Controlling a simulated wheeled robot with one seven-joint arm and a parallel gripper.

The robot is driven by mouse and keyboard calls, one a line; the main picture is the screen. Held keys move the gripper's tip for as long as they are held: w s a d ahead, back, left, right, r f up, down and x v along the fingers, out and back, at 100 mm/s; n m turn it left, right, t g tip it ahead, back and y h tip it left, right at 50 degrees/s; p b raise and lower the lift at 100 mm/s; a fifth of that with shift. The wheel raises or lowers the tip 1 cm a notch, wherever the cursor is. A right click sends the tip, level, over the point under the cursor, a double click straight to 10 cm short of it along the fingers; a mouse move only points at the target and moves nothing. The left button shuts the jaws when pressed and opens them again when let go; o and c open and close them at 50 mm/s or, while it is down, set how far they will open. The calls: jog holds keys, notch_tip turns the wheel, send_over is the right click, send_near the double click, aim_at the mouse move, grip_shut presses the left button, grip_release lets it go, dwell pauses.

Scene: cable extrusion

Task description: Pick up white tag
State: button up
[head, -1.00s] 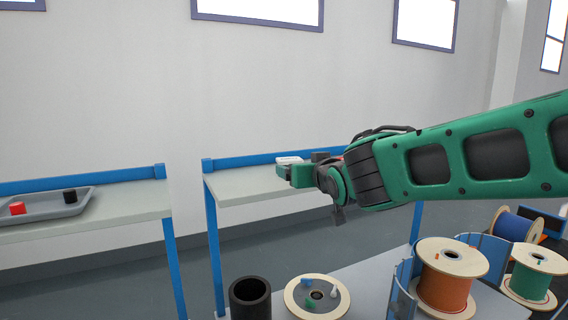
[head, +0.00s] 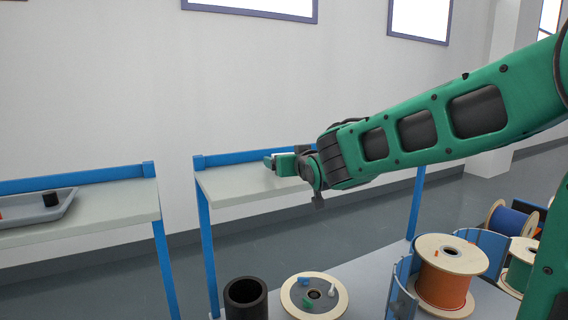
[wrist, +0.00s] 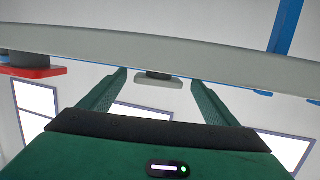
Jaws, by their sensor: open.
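A pale, flat piece that looks like the white tag (wrist: 158,83), with a dark part on it, shows between my fingers in the wrist view. It is at the edge of the far table (wrist: 235,62), which appears across the top of that view. My gripper (wrist: 158,80) is open, with one finger on each side of the tag and gaps between. In the head view my gripper (head: 272,161) is over the back table (head: 235,182) and hides most of the tag. I cannot tell whether a finger touches the tabletop.
A red tag with a blue part (wrist: 30,70) is left in the wrist view. The left table (head: 120,210) holds a grey tray (head: 40,212) with a black block. Below are a black cup (head: 246,298), a flat spool (head: 335,303) with small coloured pieces, and an orange spool (head: 443,280).

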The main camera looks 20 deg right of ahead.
jog(key=w, duration=0.2)
jog(key=w+f, duration=0.1)
jog(key=w, duration=0.1)
jog(key=shift+d+f, duration=0.1)
jog(key=shift+f, duration=0.05)
jog(key=c, duration=1.1)
jog(key=shift+r, duration=0.2)
